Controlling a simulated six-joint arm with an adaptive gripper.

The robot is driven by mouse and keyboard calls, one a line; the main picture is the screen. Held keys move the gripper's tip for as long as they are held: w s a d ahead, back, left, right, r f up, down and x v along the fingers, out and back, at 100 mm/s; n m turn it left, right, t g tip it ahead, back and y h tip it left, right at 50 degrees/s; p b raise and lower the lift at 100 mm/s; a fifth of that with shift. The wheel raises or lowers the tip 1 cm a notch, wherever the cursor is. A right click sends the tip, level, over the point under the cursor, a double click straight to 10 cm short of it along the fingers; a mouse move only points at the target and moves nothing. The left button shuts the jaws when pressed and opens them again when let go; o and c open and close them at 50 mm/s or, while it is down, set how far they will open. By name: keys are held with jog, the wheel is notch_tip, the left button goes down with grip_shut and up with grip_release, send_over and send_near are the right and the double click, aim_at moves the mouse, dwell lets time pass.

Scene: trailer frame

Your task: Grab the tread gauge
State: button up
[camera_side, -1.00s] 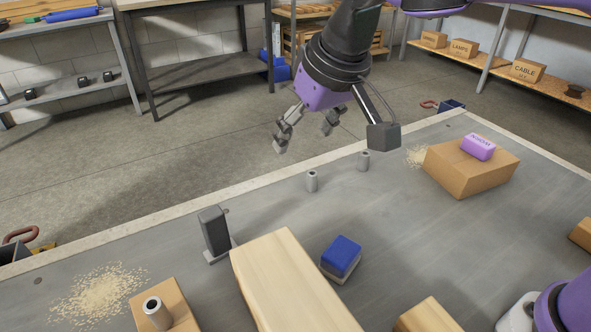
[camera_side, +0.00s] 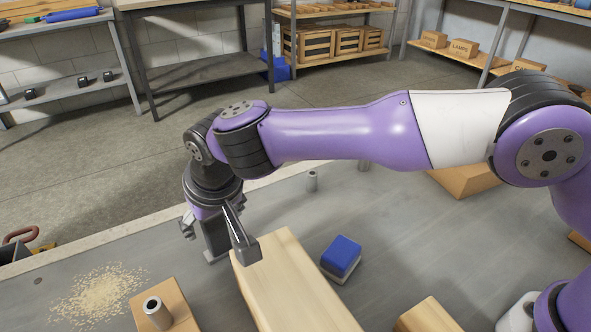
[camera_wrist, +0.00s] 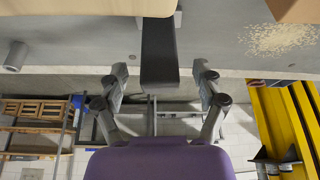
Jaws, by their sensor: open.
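The tread gauge looks to be the dark grey upright bar (camera_side: 214,242) on a small light base, standing on the grey tabletop in the side view. In the wrist view the dark bar (camera_wrist: 160,55) lies between the two fingers of my gripper (camera_wrist: 161,76), with a gap on each side. My gripper is open and down around the upper part of the bar. In the side view the top of the bar is hidden behind my gripper and wrist.
A long pale wooden block (camera_side: 290,285) lies close to the right of the bar. A blue-topped block (camera_side: 342,256) is farther right. A cardboard box (camera_side: 172,308) with a metal cylinder (camera_side: 157,311) on it stands in front. Pale granules (camera_side: 105,290) lie at left.

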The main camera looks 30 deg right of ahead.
jog(key=shift+x, duration=1.15)
grip_shut()
